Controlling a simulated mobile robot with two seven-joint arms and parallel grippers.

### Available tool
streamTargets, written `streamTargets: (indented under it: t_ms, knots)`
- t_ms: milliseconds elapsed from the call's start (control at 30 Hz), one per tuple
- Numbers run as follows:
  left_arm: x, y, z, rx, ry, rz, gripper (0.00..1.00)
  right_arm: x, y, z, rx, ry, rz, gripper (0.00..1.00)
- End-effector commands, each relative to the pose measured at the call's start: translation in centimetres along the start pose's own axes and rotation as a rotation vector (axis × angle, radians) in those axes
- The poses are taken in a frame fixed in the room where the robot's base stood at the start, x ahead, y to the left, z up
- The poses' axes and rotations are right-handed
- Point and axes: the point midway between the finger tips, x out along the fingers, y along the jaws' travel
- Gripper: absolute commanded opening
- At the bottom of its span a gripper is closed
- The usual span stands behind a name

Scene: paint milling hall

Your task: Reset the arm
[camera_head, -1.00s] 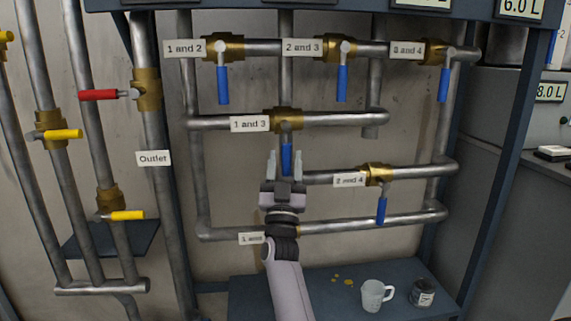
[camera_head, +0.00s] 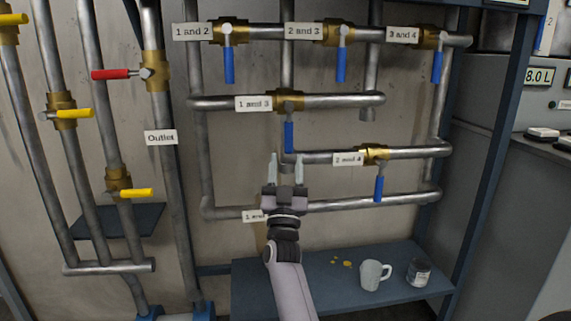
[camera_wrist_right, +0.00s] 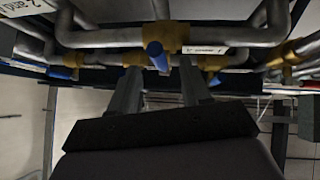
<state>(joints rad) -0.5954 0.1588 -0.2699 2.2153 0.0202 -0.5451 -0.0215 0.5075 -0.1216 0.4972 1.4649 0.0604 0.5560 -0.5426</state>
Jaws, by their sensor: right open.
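My right gripper (camera_head: 286,170) is open and empty in the head view, pointing up in front of the pipe rack. Its fingertips appear just below and to either side of the blue "1 and 3" valve handle (camera_head: 289,137), which hangs down. In the right wrist view the two fingers (camera_wrist_right: 158,88) are spread apart, with a blue handle (camera_wrist_right: 155,55) showing beyond the gap between them. No contact with the handle can be made out. My left gripper is not in view.
Blue handles on the "1 and 2" (camera_head: 229,66), "2 and 3" (camera_head: 341,66), "3 and 4" (camera_head: 437,66) and "2 and 4" (camera_head: 379,188) valves hang down. A red handle (camera_head: 110,74) points left. A white mug (camera_head: 372,275) and a jar (camera_head: 419,271) stand on the shelf (camera_head: 320,290).

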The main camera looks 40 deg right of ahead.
Motion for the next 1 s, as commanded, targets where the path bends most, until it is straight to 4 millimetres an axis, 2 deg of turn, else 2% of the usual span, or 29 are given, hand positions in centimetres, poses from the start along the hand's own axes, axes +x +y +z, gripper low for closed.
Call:
streamTargets:
  t_ms: [300, 667, 767, 867, 967, 1000]
  knots:
    - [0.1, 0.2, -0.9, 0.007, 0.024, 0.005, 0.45, -0.4, 0.1, 0.5, 0.001, 0.0, -0.001, 0.47]
    - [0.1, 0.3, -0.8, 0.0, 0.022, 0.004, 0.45, -0.4, 0.1, 0.5, 0.001, 0.0, -0.001, 0.47]
    - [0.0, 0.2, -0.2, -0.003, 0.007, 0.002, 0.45, -0.5, 0.0, 0.5, 0.001, -0.002, -0.006, 0.47]
    - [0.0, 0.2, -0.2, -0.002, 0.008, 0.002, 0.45, -1.4, -0.5, 0.8, 0.001, -0.02, -0.051, 0.47]
    - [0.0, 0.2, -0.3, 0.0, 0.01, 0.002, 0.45, -3.5, -1.6, 1.3, 0.005, -0.067, -0.154, 0.47]
    - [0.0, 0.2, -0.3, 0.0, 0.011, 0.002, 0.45, -4.8, -2.3, 1.6, 0.008, -0.096, -0.209, 0.47]
